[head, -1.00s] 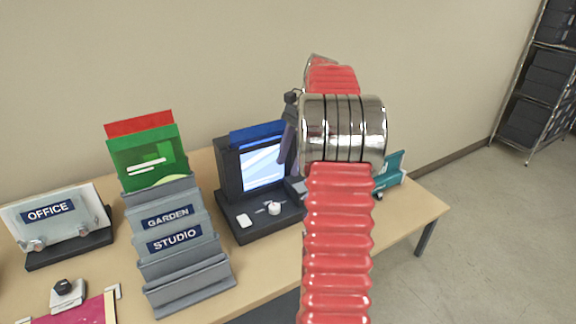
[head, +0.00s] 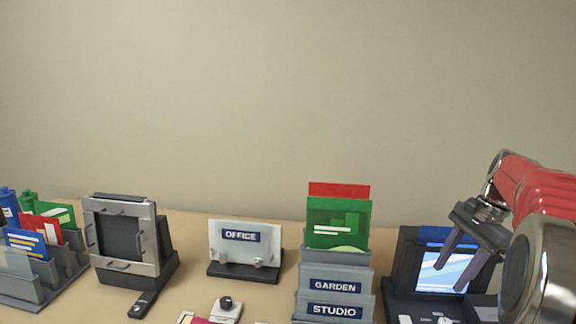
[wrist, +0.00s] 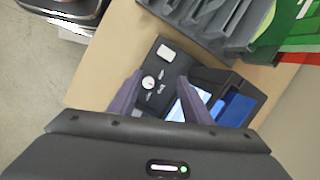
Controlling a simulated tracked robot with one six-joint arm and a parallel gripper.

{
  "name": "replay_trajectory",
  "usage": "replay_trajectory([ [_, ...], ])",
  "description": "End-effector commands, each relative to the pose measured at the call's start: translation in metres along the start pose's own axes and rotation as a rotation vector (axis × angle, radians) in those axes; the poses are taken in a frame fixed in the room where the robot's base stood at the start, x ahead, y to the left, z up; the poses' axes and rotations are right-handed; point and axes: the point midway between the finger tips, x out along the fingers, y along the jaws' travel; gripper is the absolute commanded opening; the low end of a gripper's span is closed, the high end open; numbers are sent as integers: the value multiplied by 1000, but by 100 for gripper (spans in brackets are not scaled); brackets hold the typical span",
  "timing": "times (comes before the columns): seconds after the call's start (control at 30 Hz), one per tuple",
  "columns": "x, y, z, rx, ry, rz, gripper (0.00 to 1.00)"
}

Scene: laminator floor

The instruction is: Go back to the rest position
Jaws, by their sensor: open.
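My gripper (head: 462,262) is at the right of the head view, in front of the black laminator-like machine (head: 404,262) with a lit screen. Its two fingers are apart with nothing visible between them. In the wrist view my gripper (wrist: 160,97) also shows open, its fingers over the machine's control panel (wrist: 150,84), which has a white knob. A blue sheet (wrist: 236,108) shows at the machine's back. My arm hides the machine's right side in the head view.
A grey stepped rack (head: 334,283) labelled GARDEN and STUDIO holds green and red sheets. An OFFICE sign holder (head: 244,243), a framed stand (head: 121,237) and a rack of coloured cards (head: 40,255) stand to the left on the table (head: 190,285). The wall behind is bare.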

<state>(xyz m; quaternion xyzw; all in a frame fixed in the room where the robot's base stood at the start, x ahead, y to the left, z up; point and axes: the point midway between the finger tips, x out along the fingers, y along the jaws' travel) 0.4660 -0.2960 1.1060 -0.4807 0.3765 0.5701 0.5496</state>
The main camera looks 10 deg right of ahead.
Motion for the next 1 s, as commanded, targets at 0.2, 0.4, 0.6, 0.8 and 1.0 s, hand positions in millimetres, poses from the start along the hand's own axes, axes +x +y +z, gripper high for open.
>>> replay_trajectory([
  [0.2,-2,-1,61,-195,75,-6,44],
  [0.4,1,5,111,-371,141,-12,44],
  [0.6,7,18,156,-550,206,-20,44],
  [0.8,16,37,196,-733,270,-28,44],
  [1.0,29,59,231,-916,334,-39,44],
])
